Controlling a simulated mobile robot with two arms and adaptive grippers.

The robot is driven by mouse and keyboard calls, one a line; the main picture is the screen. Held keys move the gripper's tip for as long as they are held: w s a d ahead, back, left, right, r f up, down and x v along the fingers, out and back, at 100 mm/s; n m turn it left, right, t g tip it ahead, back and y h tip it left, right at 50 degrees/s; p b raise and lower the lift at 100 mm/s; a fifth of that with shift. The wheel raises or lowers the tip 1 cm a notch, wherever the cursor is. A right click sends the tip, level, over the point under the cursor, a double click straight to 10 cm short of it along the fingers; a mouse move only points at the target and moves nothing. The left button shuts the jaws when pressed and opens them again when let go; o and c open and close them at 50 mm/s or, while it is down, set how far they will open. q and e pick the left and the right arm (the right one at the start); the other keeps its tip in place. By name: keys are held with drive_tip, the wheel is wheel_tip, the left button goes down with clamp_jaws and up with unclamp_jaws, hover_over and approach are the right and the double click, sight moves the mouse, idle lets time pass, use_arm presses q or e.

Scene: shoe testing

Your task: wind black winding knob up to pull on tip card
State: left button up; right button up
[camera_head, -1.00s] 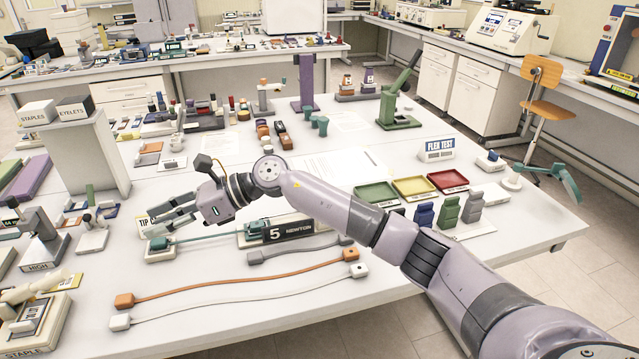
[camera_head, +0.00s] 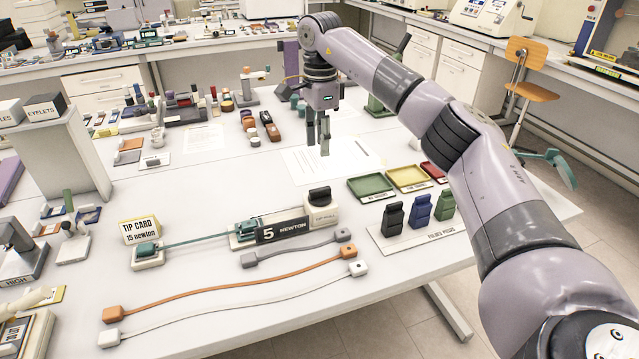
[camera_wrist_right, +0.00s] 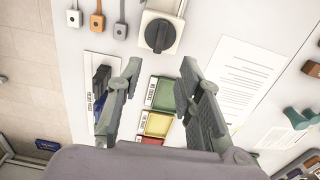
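The black winding knob (camera_head: 320,196) sits on a pale block on the table. It also shows near the top of the right wrist view (camera_wrist_right: 158,34). Beside it is the black "5 NEWTON" label (camera_head: 282,232) with a teal clamp (camera_head: 245,230). A teal strap (camera_head: 195,238) runs left to another teal clamp (camera_head: 147,250) by the yellow and white tip card sign (camera_head: 140,231). My right gripper (camera_head: 318,148) points down above the table behind the knob, apart from it. Its fingers are spread and empty in the right wrist view (camera_wrist_right: 160,72).
Grey (camera_head: 295,248), orange (camera_head: 230,283) and white (camera_head: 240,303) straps lie in front of the block. Green (camera_head: 371,189), yellow (camera_head: 408,178) and red trays stand to the right, behind several upright coloured pieces. A white paper sheet (camera_head: 300,168) lies below the gripper.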

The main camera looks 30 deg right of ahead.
sight(320, 189)
wheel_tip(320, 189, down, 13)
drive_tip(key=shift+r+p, duration=0.15)
drive_tip(key=shift+p, duration=0.9)
drive_tip(key=shift+c, duration=0.5)
clamp_jaws()
